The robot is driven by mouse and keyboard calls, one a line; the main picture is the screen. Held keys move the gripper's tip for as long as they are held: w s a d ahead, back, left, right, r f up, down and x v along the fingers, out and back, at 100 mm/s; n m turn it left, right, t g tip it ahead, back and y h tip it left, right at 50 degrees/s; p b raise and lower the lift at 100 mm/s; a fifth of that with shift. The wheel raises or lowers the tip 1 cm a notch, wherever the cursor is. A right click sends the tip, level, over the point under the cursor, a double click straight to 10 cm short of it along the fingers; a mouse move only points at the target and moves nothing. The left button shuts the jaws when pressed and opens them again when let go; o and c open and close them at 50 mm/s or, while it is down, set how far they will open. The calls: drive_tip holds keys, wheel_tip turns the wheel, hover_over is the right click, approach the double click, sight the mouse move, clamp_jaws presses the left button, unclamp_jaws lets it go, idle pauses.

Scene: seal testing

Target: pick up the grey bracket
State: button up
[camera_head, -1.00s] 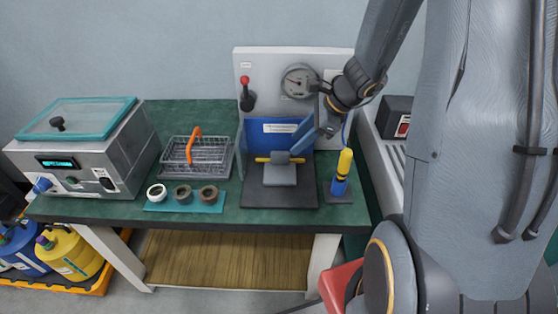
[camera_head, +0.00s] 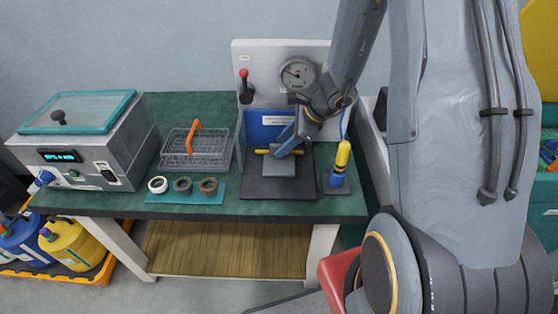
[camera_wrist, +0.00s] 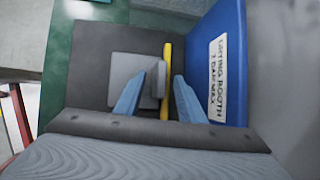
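The grey bracket (camera_head: 280,166) sits on the dark base plate (camera_head: 250,187) of the testing booth, with a flat part in front and a raised part by a yellow bar (camera_head: 262,151). In the wrist view the bracket (camera_wrist: 128,68) lies left of the yellow bar (camera_wrist: 167,70). My gripper (camera_head: 287,146) is over the bracket's rear, its blue fingers apart. In the wrist view my gripper (camera_wrist: 160,86) has one finger over the flat part and the other beyond the bar. The raised part and bar show between them. Contact cannot be told.
A blue labelled panel (camera_wrist: 229,60) stands close to the right finger in the wrist view. A yellow-and-blue tool (camera_head: 341,165) stands right of the plate. A wire basket (camera_head: 205,160), rings on a teal mat (camera_head: 160,198) and a lidded machine (camera_head: 85,145) are to the left.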

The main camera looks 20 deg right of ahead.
clamp_jaws()
idle(1.3)
